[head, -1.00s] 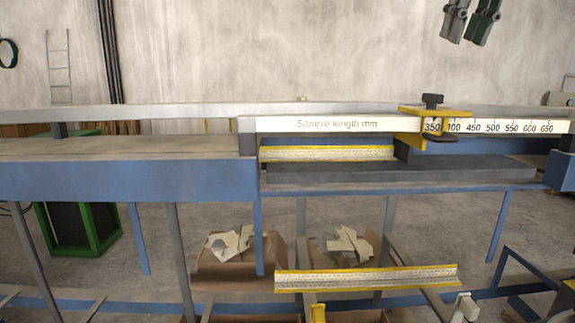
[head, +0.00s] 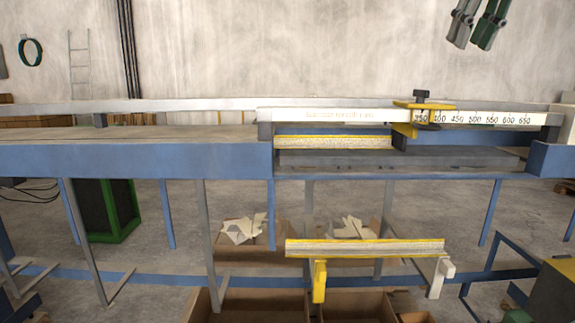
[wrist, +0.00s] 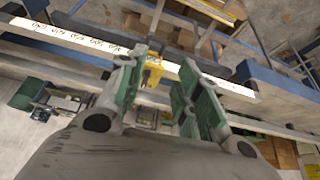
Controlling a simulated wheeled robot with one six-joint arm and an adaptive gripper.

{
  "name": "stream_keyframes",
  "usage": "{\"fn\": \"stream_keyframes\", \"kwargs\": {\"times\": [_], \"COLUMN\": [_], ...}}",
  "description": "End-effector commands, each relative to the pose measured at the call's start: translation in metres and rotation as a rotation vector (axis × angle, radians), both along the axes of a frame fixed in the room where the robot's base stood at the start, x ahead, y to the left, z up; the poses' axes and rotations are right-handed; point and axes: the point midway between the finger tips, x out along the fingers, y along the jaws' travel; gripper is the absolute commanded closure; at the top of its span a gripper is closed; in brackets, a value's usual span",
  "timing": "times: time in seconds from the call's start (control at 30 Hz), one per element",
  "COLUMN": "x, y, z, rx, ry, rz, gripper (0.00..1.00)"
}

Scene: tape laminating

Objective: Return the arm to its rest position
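My gripper (head: 478,24) hangs at the top right of the head view, high in front of the wall and clear of the bench. In the wrist view my gripper (wrist: 160,62) shows two green-and-grey fingers spread apart, with nothing held between them. The rest of my arm is out of the head view.
The blue-framed bench (head: 130,162) spans the head view, with a white length scale (head: 490,118) and yellow stop (head: 425,106). One yellow-edged strip (head: 333,142) lies at the bench; another (head: 365,248) sits lower, nearer me. Open cardboard boxes (head: 253,303) stand below.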

Motion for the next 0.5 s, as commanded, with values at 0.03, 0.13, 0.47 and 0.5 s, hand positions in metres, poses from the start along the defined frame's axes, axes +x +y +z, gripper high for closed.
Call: {"fn": "stream_keyframes", "kwargs": {"times": [0.03, 0.13, 0.47, 0.5], "x": [0.003, 0.009, 0.002, -0.004], "y": [0.001, 0.002, -0.001, -0.002], "z": [-0.007, -0.024, -0.117, -0.133], "rx": [-0.001, -0.003, -0.005, -0.005], "ry": [0.001, 0.003, 0.018, 0.022], "rz": [0.004, 0.012, 0.029, 0.03], "gripper": [0.66, 0.66, 0.66, 0.66]}}
